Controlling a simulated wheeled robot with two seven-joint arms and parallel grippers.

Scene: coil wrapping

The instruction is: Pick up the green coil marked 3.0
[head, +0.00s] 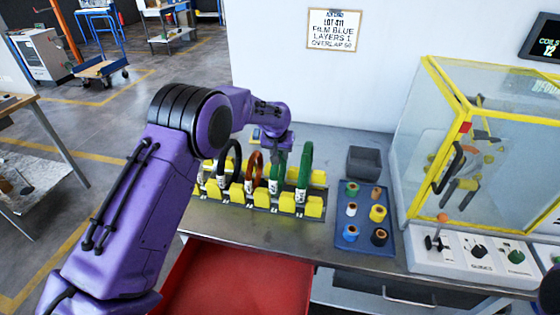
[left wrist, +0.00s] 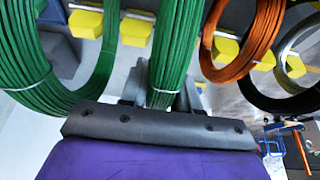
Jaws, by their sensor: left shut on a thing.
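A row of coils stands upright in a rack with yellow blocks (head: 236,193) on the table. My left gripper (head: 272,147) comes down over the row from above. It is shut on the top of a green coil (head: 279,173), just right of the orange coil (head: 253,172). In the left wrist view this green coil (left wrist: 174,45) runs between the fingers (left wrist: 165,92). A second, larger green coil (head: 305,166) stands free to its right; it shows at the left of the wrist view (left wrist: 28,65). The white tags are too small to read, so I cannot tell which is 3.0.
A black coil (head: 230,160) stands left of the orange one. A blue tray (head: 365,243) of small coloured spools and a dark grey box (head: 364,162) are right of the rack. A yellow-framed clear enclosure (head: 420,150) stands further right. A red surface (head: 240,285) is in front.

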